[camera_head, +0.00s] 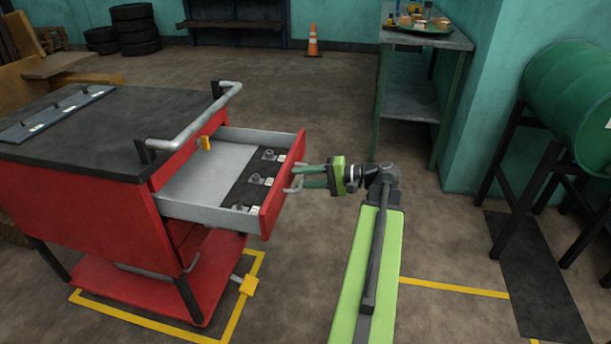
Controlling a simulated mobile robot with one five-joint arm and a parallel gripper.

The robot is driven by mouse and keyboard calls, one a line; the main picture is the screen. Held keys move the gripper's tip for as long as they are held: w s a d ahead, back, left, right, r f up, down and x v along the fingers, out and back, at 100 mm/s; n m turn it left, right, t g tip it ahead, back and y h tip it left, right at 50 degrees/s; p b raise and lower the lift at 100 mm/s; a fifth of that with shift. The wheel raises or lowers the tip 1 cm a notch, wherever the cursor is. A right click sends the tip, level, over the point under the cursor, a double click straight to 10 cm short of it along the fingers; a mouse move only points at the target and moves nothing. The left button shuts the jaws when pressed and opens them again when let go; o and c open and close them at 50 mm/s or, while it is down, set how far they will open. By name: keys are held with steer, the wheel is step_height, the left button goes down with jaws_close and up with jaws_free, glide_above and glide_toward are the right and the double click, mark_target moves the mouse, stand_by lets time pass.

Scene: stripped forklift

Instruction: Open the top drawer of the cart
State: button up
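The red cart (85,220) stands at the left with a dark top. Its top drawer (205,176) is pulled well out to the right and its grey inside shows. A dark strip with several small metal parts lies in it, behind the red drawer front (281,187). My gripper (300,178) is at the drawer front's outer face, with its green fingers pointing left at the grey handle. The fingers are spaced apart around or beside the handle; I cannot tell whether they clamp it.
A grey push bar (205,116) rises over the cart's right side, above the drawer. A green metal table (412,95) stands behind, and a green drum (575,95) on a black stand is at the right. The floor right of the drawer is open.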

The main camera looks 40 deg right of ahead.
steer(key=p+v, duration=0.3)
steer(key=v, duration=1.4)
steer(key=shift+s, duration=0.2)
steer(key=shift+d, duration=0.1)
